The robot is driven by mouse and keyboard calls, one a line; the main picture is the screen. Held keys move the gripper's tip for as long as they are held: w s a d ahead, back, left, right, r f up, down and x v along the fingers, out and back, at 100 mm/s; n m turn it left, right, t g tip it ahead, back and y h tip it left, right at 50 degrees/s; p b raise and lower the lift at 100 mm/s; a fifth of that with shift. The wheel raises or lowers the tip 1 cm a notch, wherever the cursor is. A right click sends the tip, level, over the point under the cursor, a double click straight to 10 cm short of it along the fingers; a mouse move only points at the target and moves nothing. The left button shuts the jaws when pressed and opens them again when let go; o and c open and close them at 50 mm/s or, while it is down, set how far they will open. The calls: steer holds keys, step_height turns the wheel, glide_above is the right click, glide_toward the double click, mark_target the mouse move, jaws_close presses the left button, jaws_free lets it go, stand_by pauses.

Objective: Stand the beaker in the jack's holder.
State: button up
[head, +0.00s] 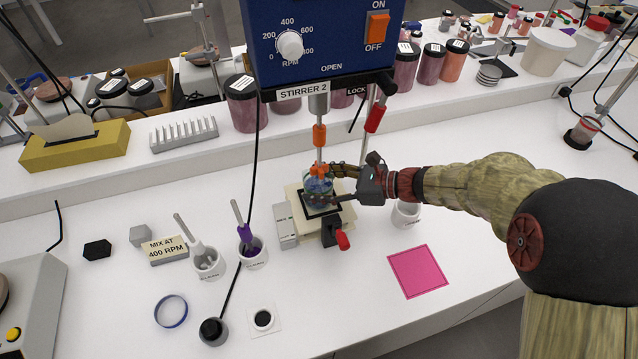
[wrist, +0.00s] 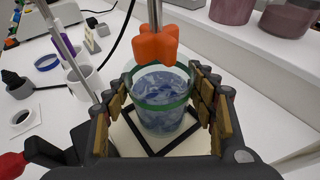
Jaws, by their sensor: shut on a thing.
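The clear beaker (head: 317,187), with blue liquid and a green band, is upright between the fingers of my gripper (wrist: 163,95). My gripper is shut on it from the right in the head view. In the wrist view the beaker (wrist: 160,105) is over the holder (wrist: 150,149), a black square frame on the jack's cream top plate (head: 294,194). The frame shows around the beaker's base. I cannot tell whether the base rests on the plate or hangs just above it. The jack's red knob (head: 342,239) faces the front.
The stirrer's orange paddle (wrist: 156,45) hangs at the beaker's mouth, under the blue stirrer box (head: 320,45). A metal rod stands close at left in the wrist view. White pots (head: 208,263) stand left of the jack. A pink mat (head: 418,271) lies at right.

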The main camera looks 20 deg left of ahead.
steer(key=o, duration=1.6)
steer(key=shift+o, duration=0.2)
steer(key=shift+d+r, duration=0.15)
steer(key=p+v, duration=0.2)
steer(key=v, duration=0.9)
steer(key=shift+d+p, duration=0.3)
steer(key=shift+d, duration=0.05)
steer(key=shift+r, duration=0.1)
steer(key=s+d+r+n+t+h, duration=0.2)
steer(key=s+d+r+n+h, duration=0.1)
steer(key=d, duration=0.6)
steer(key=s+d+r+n+t+h, duration=0.2)
steer(key=s+d+r+n+h, duration=0.2)
steer(key=s+d+n+h, duration=0.2)
steer(key=s+d+r+n+t+h, duration=0.2)
steer(key=s+d+r+n+h, duration=0.2)
steer(key=s+d+n, duration=0.4)
steer(key=s+d+h, duration=0.1)
steer(key=d, duration=0.4)
steer(key=shift+s+d+t, duration=0.35)
steer(key=shift+d+t, duration=0.05)
